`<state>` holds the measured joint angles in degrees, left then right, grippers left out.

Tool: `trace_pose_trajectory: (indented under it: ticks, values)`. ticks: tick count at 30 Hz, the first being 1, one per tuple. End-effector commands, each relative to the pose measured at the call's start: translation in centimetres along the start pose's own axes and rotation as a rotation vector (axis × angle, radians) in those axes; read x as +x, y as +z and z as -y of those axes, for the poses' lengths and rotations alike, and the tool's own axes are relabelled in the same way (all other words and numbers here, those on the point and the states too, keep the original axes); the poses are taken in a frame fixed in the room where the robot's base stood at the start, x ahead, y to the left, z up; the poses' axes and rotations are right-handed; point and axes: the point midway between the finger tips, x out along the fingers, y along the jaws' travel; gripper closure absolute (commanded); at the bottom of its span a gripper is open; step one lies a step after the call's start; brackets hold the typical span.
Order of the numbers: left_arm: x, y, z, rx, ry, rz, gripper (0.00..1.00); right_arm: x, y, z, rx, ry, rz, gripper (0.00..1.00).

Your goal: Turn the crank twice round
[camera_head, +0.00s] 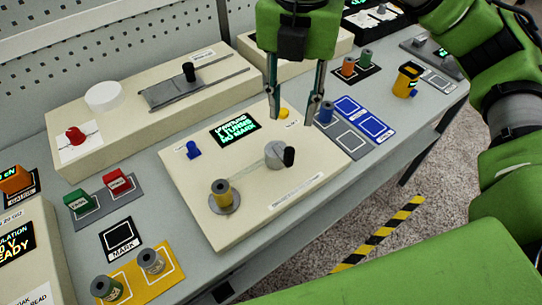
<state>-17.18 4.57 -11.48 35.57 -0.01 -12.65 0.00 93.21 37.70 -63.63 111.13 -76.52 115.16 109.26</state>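The crank (278,155) is a grey disc with an upright black handle (289,156), on the cream winding unit (245,225). A pale belt or thread line runs from it to a spindle with a yellow-brown spool (221,193). A small display (234,130) on the unit shows green text, partly legible. My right gripper (293,117) points down above the unit's far right corner, its two dark fingers apart and empty. It is beyond and above the crank, not touching the handle. A yellow button (284,113) shows between the fingers. My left gripper is out of view.
A blue knob (193,149) stands at the unit's left. Blue slots (362,119) with a blue spool (326,112) lie right. A yellow tray (175,269) with two spools sits at the front. A long cream box (140,119) stands behind.

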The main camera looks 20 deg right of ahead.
Motion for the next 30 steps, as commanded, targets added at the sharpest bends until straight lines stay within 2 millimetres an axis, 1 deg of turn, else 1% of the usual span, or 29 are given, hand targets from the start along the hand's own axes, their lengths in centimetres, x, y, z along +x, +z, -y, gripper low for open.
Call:
trace_pose_trajectory:
  ticks: [8,11,13,17,24,27,30]
  values:
    - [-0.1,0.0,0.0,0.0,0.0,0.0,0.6,-0.1,0.0,0.0,-0.007,0.0,0.0,0.68]
    - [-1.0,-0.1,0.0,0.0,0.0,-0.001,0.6,-0.4,0.1,0.0,-0.065,-0.001,0.0,0.68]
    - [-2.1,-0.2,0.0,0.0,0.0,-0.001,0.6,-0.8,0.2,-0.1,-0.157,-0.003,0.0,0.68]
    - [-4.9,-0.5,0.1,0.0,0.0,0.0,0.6,-1.5,0.3,-0.1,-0.425,-0.004,-0.002,0.68]
    - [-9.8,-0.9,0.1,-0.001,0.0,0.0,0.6,-2.1,0.3,-0.1,-0.992,-0.004,-0.003,0.68]
    - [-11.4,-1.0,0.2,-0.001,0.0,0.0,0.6,-2.2,0.2,-0.1,-1.209,-0.003,-0.004,0.68]
    - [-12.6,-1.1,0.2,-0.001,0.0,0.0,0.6,-2.2,0.1,0.1,-1.384,-0.003,-0.005,0.68]
